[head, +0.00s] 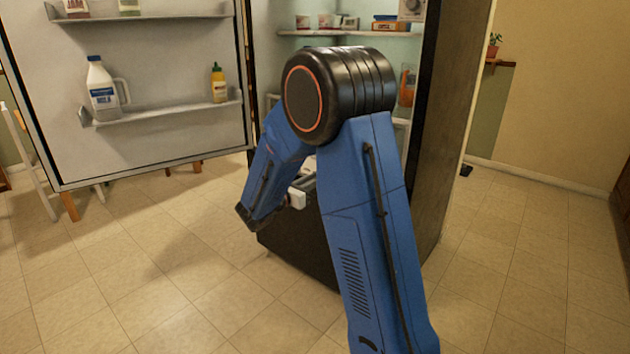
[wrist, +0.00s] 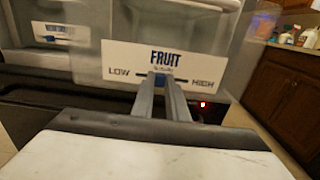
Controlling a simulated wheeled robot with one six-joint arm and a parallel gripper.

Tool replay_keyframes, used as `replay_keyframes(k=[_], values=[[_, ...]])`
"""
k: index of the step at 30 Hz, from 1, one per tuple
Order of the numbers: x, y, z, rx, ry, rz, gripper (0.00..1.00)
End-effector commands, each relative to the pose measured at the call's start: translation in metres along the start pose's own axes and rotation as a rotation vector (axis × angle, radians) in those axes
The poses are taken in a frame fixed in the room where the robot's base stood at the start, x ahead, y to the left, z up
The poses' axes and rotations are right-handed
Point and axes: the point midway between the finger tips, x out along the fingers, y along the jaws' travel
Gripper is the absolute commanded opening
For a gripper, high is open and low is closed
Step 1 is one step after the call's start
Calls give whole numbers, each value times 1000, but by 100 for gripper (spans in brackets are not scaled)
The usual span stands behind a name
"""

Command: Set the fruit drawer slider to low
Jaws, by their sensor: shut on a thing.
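The fruit drawer (wrist: 222,75) is a clear bin with a white label (wrist: 118,60) reading FRUIT, LOW on the left and HIGH on the right. A dark slot runs between the two words. The small blue slider (wrist: 160,81) sits near the middle of the slot, between my fingertips. My gripper (wrist: 161,77) is shut on the slider, its two grey fingers reaching forward to the label. The fingers partly cover the slider and slot. In the head view my arm hides the fruit drawer's label and slider.
A second drawer with its own label (wrist: 52,32) is at left in the wrist view. The fridge door (head: 165,55) stands open at left, holding a white jug (head: 103,92) and a yellow bottle (head: 219,84). Tiled floor (head: 110,275) is clear in front.

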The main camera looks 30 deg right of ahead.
Motion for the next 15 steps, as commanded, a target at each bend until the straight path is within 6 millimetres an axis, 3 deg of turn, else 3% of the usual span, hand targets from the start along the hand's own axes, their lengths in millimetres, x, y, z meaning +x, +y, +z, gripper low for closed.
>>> replay_keyframes(k=[7, 15], values=[[0, 31, 0, 0, -1, 1, 0], [-1, 34, 0, 1, 0, 4, 0]])
